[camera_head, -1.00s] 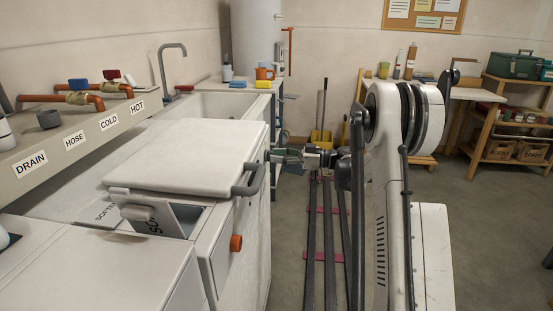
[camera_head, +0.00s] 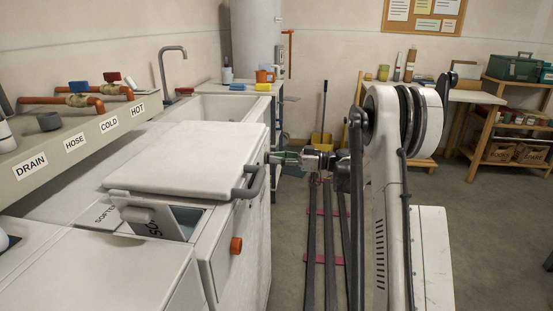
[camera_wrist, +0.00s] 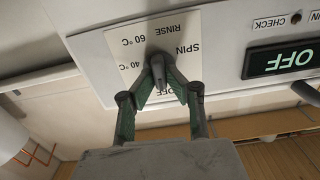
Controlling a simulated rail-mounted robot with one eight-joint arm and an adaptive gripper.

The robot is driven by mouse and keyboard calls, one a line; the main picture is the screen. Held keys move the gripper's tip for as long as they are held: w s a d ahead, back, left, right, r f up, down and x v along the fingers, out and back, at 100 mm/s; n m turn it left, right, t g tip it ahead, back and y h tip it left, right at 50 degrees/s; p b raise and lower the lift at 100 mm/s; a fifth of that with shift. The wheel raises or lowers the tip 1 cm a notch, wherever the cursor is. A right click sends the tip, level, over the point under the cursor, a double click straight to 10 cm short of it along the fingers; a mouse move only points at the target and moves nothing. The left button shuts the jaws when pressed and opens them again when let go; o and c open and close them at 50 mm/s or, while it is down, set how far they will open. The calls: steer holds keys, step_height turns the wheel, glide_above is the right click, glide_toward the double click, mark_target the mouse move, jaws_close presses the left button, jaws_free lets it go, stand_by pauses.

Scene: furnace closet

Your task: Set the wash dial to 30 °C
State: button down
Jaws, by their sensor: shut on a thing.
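The wash dial (camera_wrist: 159,68) is a grey knob on a white label plate (camera_wrist: 178,22) on the machine's panel. The plate appears upside down in the wrist view. RINSE, SPIN, 60 °C and 40 °C can be read around the dial; part of the plate is hidden behind my fingers, and I see no 30 °C mark. My gripper (camera_wrist: 161,80) is shut on the dial, with one green-padded finger on each side. In the head view, my gripper (camera_head: 274,158) reaches the far end of the white washer's front (camera_head: 240,262); the dial cannot be made out there.
A display reading OFF (camera_wrist: 280,62) sits beside the dial plate, with a CHECK light (camera_wrist: 296,18) near it. The floor to the right is open.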

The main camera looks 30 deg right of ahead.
steer(key=shift+w+d+f+m+p, duration=0.1)
steer(key=shift+m+p, duration=0.25)
steer(key=shift+m, duration=4.25)
steer(key=c, duration=1.7)
jaws_free()
steer(key=shift+c, duration=0.2)
steer(key=v, duration=1.2)
